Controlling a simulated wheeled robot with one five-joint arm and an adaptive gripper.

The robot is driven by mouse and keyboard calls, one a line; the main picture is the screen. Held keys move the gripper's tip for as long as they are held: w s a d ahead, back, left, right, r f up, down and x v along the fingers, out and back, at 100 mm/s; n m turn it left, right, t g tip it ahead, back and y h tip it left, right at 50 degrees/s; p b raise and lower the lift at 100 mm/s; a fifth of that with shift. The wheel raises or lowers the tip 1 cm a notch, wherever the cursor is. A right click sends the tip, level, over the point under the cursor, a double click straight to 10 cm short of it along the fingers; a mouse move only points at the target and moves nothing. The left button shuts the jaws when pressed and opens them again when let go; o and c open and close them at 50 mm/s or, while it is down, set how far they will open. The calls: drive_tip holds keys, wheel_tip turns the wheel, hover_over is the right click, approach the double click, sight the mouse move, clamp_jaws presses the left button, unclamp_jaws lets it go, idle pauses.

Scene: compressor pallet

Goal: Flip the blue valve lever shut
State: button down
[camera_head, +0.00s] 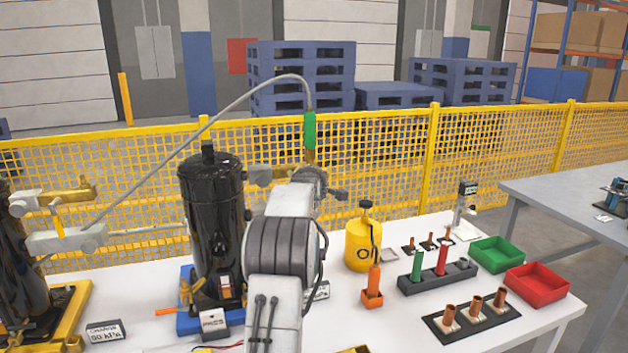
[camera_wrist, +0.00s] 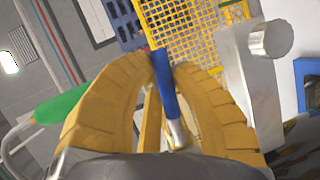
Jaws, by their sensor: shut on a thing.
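In the wrist view the blue valve lever (camera_wrist: 168,88) stands between the yellow fingers of my gripper (camera_wrist: 167,68), which is shut on it. A silvery metal piece is at the lever's near end. A grey block with a round metal stub (camera_wrist: 268,40), which looks like valve body, is just right of the fingers. In the head view my wrist is right of the black compressor (camera_head: 215,225), near a grey fitting (camera_head: 260,175) at its upper right. My arm hides the lever and most of my gripper there.
A green-sleeved hose end (camera_head: 310,132) hangs above my wrist, its grey hose arching left; green also shows left of my fingers (camera_wrist: 62,103). A yellow bottle (camera_head: 362,243), a dark holder (camera_head: 438,277) and green (camera_head: 498,254) and red (camera_head: 537,284) bins stand right.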

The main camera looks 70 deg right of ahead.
drive_tip(key=shift+r, duration=0.2)
drive_tip(key=c, duration=1)
unclamp_jaws()
drive_tip(key=shift+f, duration=0.15)
drive_tip(key=shift+c, duration=0.2)
drive_tip(key=shift+a, duration=0.15)
drive_tip(key=v, duration=1.1)
drive_tip(key=shift+a, duration=0.35)
drive_tip(key=shift+s, duration=0.1)
